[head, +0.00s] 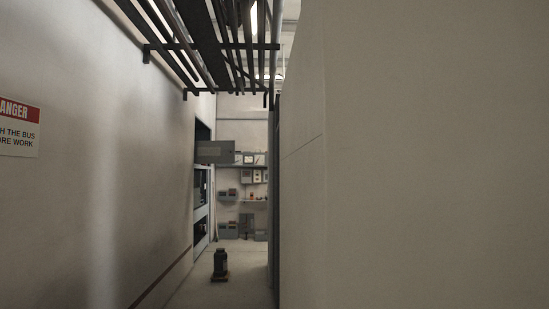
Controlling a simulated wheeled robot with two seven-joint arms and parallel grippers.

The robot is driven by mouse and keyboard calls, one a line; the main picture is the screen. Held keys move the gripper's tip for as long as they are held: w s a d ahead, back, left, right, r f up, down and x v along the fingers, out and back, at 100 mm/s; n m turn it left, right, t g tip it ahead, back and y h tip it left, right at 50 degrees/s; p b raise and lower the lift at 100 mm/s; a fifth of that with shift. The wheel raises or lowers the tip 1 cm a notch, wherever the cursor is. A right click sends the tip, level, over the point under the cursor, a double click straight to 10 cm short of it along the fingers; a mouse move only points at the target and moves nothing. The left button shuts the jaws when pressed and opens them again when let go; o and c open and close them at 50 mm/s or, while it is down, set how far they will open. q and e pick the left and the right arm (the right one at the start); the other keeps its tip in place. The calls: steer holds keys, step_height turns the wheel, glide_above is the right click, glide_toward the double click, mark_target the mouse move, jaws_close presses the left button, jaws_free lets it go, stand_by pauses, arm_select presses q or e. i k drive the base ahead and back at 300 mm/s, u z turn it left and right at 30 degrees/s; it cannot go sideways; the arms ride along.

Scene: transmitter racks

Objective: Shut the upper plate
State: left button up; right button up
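A grey plate (215,152) stands out from the upper part of a rack (201,200) on the left wall, far down the corridor. It looks swung open into the passage, with a dark opening behind it. I take it to be the upper plate. Lower sections of the rack, with pale frames and dark panels, show beneath it. Neither of my grippers is in view.
A narrow corridor runs ahead between the left wall (90,150) and a large pale block (420,160) close on the right. A dark canister (220,263) stands on the floor. Shelves (243,201) line the far end. Cable trays (215,45) hang overhead.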

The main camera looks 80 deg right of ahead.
mark_target(210, 152)
steer(key=z, duration=1.4)
steer(key=i, duration=2.75)
steer(key=z, duration=1.15)
steer(key=i, duration=6.9)
steer(key=u, duration=1.45)
